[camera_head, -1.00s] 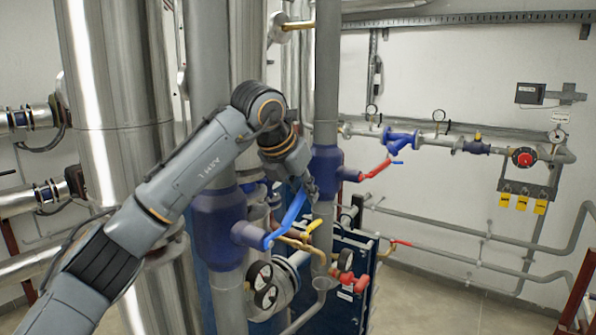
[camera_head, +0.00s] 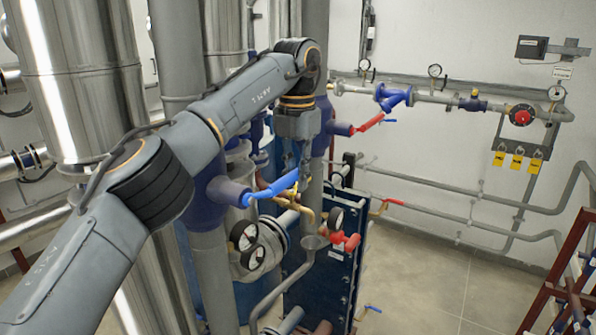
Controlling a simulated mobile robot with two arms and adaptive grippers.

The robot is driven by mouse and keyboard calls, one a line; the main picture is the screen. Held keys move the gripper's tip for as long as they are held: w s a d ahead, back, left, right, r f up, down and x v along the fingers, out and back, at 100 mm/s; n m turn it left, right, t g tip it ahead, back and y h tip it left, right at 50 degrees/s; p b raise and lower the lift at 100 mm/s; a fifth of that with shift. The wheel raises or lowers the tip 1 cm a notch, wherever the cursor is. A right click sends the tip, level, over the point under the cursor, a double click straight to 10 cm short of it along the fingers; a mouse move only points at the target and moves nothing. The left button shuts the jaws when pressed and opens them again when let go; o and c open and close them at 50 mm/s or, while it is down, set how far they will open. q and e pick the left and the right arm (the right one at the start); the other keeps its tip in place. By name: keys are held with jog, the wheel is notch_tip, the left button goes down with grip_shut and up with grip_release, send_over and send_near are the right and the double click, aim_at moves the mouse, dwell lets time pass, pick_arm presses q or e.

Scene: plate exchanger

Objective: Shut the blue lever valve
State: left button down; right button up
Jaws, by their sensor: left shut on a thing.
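The blue lever (camera_head: 274,187) sticks out from the dark blue valve body (camera_head: 205,195) on the grey vertical pipe. It slants up to the right from its pivot. My left gripper (camera_head: 301,182) comes down from above and is shut on the free end of the blue lever. Its fingers partly hide that end. My right gripper is not in view.
A red lever (camera_head: 370,123) sits on another dark blue valve behind my left wrist. Pressure gauges (camera_head: 247,245) and a red-handled valve (camera_head: 346,241) lie just below the blue lever. Open floor (camera_head: 430,270) is at the right.

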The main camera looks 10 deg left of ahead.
pick_arm(q)
jog(key=shift+f, duration=0.25)
jog(key=c, duration=1.3)
grip_release()
jog(key=shift+w+r, duration=0.1)
jog(key=shift+r, duration=0.15)
